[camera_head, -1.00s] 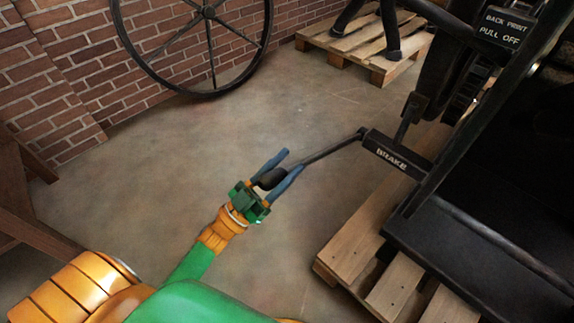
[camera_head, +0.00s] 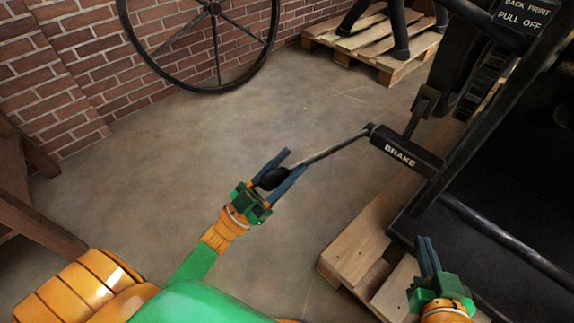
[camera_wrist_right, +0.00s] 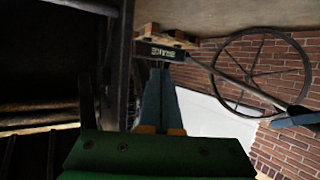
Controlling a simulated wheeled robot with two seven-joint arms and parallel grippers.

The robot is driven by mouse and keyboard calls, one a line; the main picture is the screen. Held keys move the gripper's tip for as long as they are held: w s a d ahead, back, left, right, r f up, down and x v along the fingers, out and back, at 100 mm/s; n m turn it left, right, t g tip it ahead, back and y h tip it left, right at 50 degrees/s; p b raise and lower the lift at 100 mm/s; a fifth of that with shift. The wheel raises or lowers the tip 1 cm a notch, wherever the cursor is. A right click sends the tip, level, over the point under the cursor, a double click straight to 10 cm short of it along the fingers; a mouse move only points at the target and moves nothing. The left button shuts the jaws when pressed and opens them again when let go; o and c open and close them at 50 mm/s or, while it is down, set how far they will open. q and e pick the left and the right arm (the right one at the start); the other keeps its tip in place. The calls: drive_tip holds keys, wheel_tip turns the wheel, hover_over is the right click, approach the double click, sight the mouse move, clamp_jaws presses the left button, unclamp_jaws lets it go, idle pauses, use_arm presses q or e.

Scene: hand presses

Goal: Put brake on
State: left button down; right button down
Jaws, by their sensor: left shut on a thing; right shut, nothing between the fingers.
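The brake is a black block lettered BRAKE (camera_head: 405,154) on the black press (camera_head: 470,110), with a metal lever (camera_head: 335,147) sticking out to the left. The lever ends in a dark knob (camera_head: 272,179). My left gripper (camera_head: 279,172) has its blue fingers on both sides of the knob and is shut on it. My right gripper (camera_head: 429,256) is shut and empty, below the brake block and beside the press frame. In the right wrist view, its fingers (camera_wrist_right: 161,98) are together, pointing toward the brake block (camera_wrist_right: 160,52). The lever also shows there (camera_wrist_right: 235,83).
A wooden pallet (camera_head: 357,245) lies under the press. Another pallet (camera_head: 385,45) stands at the back. A large spoked wheel (camera_head: 216,85) leans by the brick wall (camera_head: 65,75). A wooden piece of furniture (camera_head: 40,225) is at the left. The floor in the middle is clear.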

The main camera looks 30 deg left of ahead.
use_arm(q)
drive_tip(key=shift+f, duration=0.35)
drive_tip(key=shift+c, duration=2.3)
unclamp_jaws()
drive_tip(key=shift+r, duration=0.1)
drive_tip(key=v, duration=0.7)
drive_tip(key=shift+s, duration=0.1)
use_arm(e)
drive_tip(key=r, duration=0.1)
drive_tip(key=r+t, duration=0.1)
drive_tip(key=w+r, duration=0.1)
drive_tip(key=shift+a+t, duration=0.3)
drive_tip(key=shift+t, duration=0.1)
drive_tip(key=shift+f, duration=0.1)
